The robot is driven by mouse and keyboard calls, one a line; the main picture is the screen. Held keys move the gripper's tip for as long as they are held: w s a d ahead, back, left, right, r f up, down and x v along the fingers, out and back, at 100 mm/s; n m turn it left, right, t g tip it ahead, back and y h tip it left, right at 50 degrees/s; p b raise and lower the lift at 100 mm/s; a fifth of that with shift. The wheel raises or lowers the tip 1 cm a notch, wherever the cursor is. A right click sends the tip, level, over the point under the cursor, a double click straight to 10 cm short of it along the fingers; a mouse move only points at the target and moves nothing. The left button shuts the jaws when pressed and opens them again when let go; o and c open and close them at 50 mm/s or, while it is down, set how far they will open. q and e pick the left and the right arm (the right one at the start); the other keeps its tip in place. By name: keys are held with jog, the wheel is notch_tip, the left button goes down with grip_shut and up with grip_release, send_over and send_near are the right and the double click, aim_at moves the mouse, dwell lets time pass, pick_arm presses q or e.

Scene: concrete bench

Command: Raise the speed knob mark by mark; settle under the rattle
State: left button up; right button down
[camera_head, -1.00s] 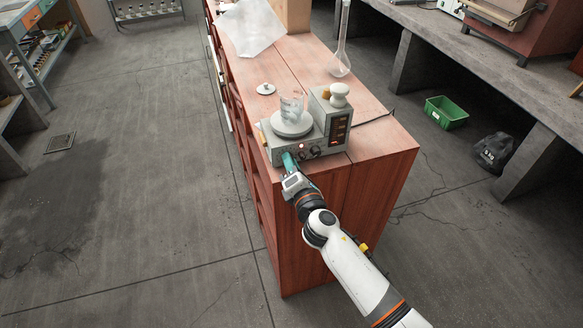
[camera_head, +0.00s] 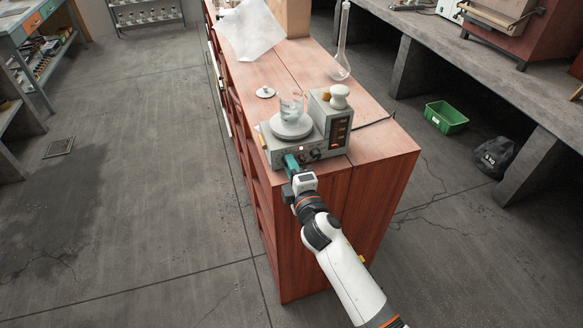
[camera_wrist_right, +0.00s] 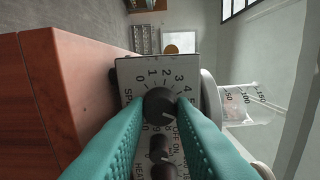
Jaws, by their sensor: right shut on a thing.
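The grey stirrer (camera_head: 285,152) stands at the near end of the red-brown bench, with a glass beaker (camera_head: 291,106) on its round plate. My right gripper (camera_head: 292,162) is at its front panel. In the right wrist view the teal fingers are on both sides of the black speed knob (camera_wrist_right: 159,104), shut on it. Printed numbers from 0 upward curve round the knob; the fingers cover part of the scale, and I cannot tell which mark it points at. My left gripper is out of view.
The stirrer's raised right part has a lit display (camera_head: 339,130) and a white rounded piece (camera_head: 339,96) on top. A small white disc (camera_head: 265,92), a paper sheet (camera_head: 252,30) and a long-necked flask (camera_head: 341,62) are farther back. A cable runs off right.

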dwell(0.4)
jog(key=c, duration=1.5)
grip_release()
jog(key=b+v, duration=0.1)
jog(key=v, duration=1.1)
dwell(0.9)
